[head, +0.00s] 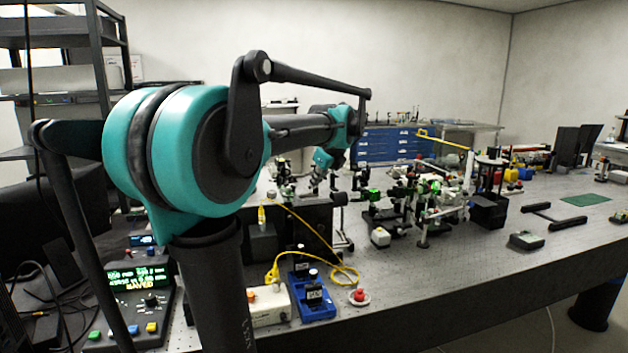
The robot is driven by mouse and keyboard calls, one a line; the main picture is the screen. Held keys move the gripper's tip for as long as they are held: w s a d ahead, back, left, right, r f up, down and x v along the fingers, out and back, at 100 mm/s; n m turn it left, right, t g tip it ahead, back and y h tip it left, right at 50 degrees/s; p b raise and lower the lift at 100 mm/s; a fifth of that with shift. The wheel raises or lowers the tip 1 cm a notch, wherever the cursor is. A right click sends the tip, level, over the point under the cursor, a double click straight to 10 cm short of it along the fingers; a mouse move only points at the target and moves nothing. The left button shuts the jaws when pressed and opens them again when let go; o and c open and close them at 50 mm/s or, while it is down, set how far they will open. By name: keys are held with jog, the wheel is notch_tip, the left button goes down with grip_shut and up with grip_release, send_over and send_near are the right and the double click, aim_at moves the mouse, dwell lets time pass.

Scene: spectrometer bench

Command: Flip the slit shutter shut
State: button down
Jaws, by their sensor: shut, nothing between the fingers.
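My gripper (315,180) is small and far off in the head view, hanging below the teal wrist of my arm, over the left part of the optical bench (455,275). It is shut, with nothing seen in it. A black box (312,222) stands just below it on the bench. I cannot tell whether the gripper touches anything. I cannot make out the slit shutter among the small parts around the gripper, nor whether it is open or shut. My own arm hides part of that area.
Crowded optical mounts (425,200) stand right of the gripper. A yellow cable (335,270) loops near a blue device (312,297) and a red button (359,295). A control box (130,300) with a lit display is at front left. The bench's front right is mostly clear.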

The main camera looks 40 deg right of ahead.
aim_at(294, 190)
jog(key=shift+w+d+f, duration=0.1)
jog(key=shift+w+f, duration=0.6)
jog(key=shift+w, duration=0.6)
jog(key=shift+w+d+f, duration=0.15)
jog(key=shift+w+f, duration=0.55)
jog(key=shift+w, duration=0.65)
jog(key=shift+w+d+f, duration=0.1)
jog(key=shift+w+f, duration=0.6)
jog(key=shift+w, duration=0.6)
